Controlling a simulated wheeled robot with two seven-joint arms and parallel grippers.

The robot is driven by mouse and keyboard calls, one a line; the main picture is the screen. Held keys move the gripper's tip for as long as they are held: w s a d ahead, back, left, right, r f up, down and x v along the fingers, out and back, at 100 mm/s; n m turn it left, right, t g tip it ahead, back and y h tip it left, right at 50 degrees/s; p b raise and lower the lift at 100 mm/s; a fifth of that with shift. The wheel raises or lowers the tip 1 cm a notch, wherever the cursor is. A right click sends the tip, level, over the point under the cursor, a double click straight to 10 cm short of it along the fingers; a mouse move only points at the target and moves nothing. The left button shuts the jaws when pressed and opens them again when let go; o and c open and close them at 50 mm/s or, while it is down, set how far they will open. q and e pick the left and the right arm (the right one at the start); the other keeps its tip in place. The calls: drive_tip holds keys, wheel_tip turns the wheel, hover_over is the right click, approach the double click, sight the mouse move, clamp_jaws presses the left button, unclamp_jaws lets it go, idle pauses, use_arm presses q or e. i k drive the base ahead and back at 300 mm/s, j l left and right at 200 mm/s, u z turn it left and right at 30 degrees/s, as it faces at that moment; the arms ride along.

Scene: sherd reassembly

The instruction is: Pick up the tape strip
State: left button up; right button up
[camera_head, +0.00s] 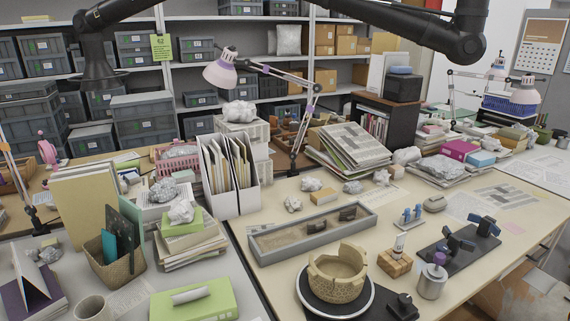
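I cannot make out a separate tape strip. A small black object (402,307), possibly a tape dispenser, sits at the table's front edge, right of the pot; any strip on it is too small to tell. The tan, partly rebuilt pot (337,273) has a broken, uneven rim and stands on a round turntable with a pale rim (304,292). A long grey tray (270,254) behind it holds a few dark sherds (317,226). My dark arm links show at the top left and top right, high above the table. Neither gripper's fingers show.
Right of the pot stand a wooden block with a small tube (396,263), a metal canister (432,282) and a black stand with clamps (458,246). Crumpled paper, magazine stacks and a lamp (221,75) lie behind. Bare tabletop shows between the tray and the block.

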sight(418, 208)
drive_tip(key=z, duration=1)
